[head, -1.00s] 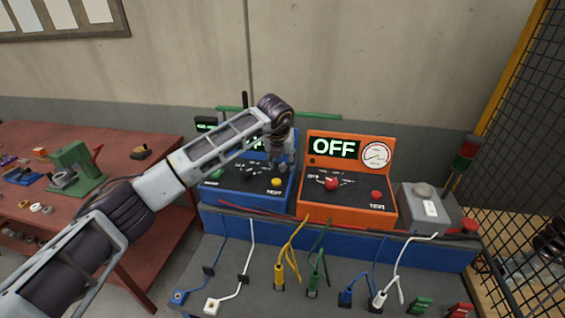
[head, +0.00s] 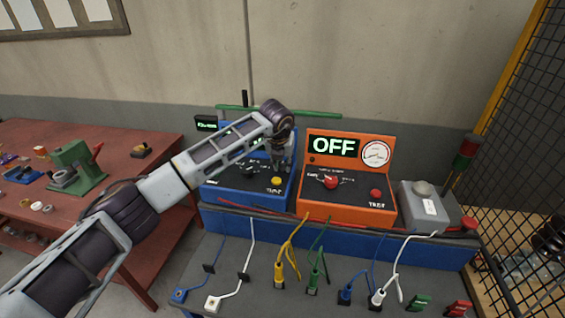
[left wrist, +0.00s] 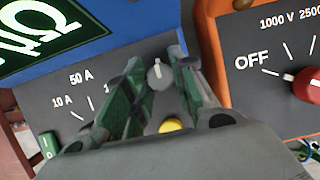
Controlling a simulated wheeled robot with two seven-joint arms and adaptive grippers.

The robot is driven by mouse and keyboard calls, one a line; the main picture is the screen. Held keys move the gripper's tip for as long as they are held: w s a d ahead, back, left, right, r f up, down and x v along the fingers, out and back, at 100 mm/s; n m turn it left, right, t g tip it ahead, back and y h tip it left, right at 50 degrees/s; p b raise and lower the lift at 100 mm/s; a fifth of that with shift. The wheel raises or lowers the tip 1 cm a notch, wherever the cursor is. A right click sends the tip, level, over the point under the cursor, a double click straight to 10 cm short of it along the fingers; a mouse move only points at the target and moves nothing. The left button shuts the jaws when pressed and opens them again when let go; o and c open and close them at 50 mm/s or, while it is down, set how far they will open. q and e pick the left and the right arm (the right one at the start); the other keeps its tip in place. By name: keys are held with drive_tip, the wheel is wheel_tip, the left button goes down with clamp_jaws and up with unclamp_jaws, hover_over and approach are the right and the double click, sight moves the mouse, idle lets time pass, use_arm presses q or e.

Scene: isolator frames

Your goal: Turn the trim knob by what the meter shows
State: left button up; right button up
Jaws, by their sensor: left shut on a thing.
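A blue meter box (head: 218,195) stands on the bench, with a yellow button (head: 277,181) at its front right. My left gripper (head: 282,163) reaches down over its right side. In the left wrist view, a small grey knob (left wrist: 160,76) with a white pointer line sits between the green-padded fingers, and my left gripper (left wrist: 163,85) is shut on it. In the head view my arm covers most of this display. My right gripper is not in view.
An orange tester (head: 345,212) beside it reads OFF and has a red knob (head: 331,182) and a round dial (head: 376,153). A grey box (head: 425,210) stands further right. Several plugs and cables lie in front. A red table (head: 110,140) is at left.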

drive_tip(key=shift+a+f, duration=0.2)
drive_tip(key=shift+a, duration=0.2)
use_arm(q)
drive_tip(key=shift+n+y+b, duration=0.3)
drive_tip(key=shift+n+b, duration=0.5)
drive_tip(key=shift+b, duration=0.05)
drive_tip(key=shift+d, duration=0.1)
drive_tip(key=shift+n+y+b, duration=0.4)
drive_tip(key=shift+n+b, duration=0.55)
drive_tip(key=shift+n, duration=0.15)
drive_tip(key=shift+n+b, duration=0.35)
drive_tip(key=shift+n, duration=0.15)
drive_tip(key=shift+n+y+b, duration=0.3)
drive_tip(key=shift+n+y, duration=0.1)
drive_tip(key=shift+n, duration=0.1)
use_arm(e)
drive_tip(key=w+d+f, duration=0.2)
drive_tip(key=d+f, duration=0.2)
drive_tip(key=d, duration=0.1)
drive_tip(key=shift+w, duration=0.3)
use_arm(q)
drive_tip(key=shift+r, duration=0.1)
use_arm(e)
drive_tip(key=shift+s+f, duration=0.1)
